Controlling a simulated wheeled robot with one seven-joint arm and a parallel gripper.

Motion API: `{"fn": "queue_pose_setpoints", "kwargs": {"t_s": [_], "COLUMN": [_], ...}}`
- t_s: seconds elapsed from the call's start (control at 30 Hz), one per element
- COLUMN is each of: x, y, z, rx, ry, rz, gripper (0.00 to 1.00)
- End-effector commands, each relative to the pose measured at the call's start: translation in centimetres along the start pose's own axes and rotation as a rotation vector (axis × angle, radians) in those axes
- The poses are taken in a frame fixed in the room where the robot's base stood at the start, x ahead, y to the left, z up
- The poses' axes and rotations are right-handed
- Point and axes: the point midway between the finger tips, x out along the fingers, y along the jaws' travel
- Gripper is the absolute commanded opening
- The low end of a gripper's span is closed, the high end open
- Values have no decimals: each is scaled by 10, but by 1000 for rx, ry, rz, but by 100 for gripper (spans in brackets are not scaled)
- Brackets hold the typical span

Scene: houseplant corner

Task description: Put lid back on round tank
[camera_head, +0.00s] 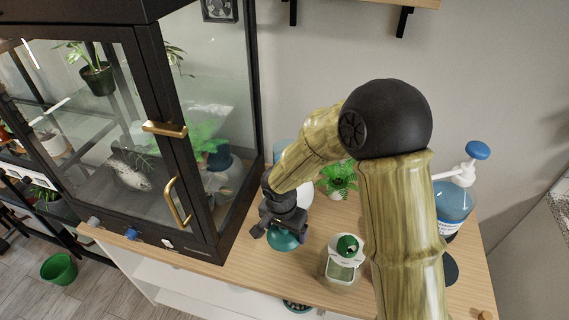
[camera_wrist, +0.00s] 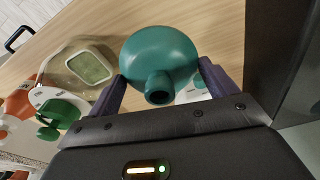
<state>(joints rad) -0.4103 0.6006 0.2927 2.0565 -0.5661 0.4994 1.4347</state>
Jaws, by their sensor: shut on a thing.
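My gripper (camera_head: 281,226) is low over the wooden top, between the glass cabinet and the clear container. It is shut on a teal round piece (camera_head: 285,243). In the wrist view, the fingers (camera_wrist: 162,78) straddle this domed teal piece (camera_wrist: 158,50), which has a short hollow neck facing the camera. I cannot tell for sure whether it is the lid. A clear container (camera_head: 343,266) with a white collar and green knob (camera_head: 347,246) stands to the right. It also shows in the wrist view (camera_wrist: 78,68). I cannot tell which container is the round tank.
The black-framed glass cabinet (camera_head: 215,240) stands close on the left. A blue pump bottle (camera_head: 454,207) is at the right, and a small green plant (camera_head: 338,178) is behind. A white rounded thing (camera_head: 301,196) is partly hidden by my arm. Bare wood shows in front.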

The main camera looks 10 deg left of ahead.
Motion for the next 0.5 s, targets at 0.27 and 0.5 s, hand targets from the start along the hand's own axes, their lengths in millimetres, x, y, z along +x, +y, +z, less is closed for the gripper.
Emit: {"fn": "queue_pose_setpoints", "kwargs": {"t_s": [0.27, 0.5], "x": [-50, -85], "y": [32, 68], "z": [-53, -98], "rx": [67, 126], "ry": [-3, -4], "rz": [8, 14], "gripper": [63, 63]}}
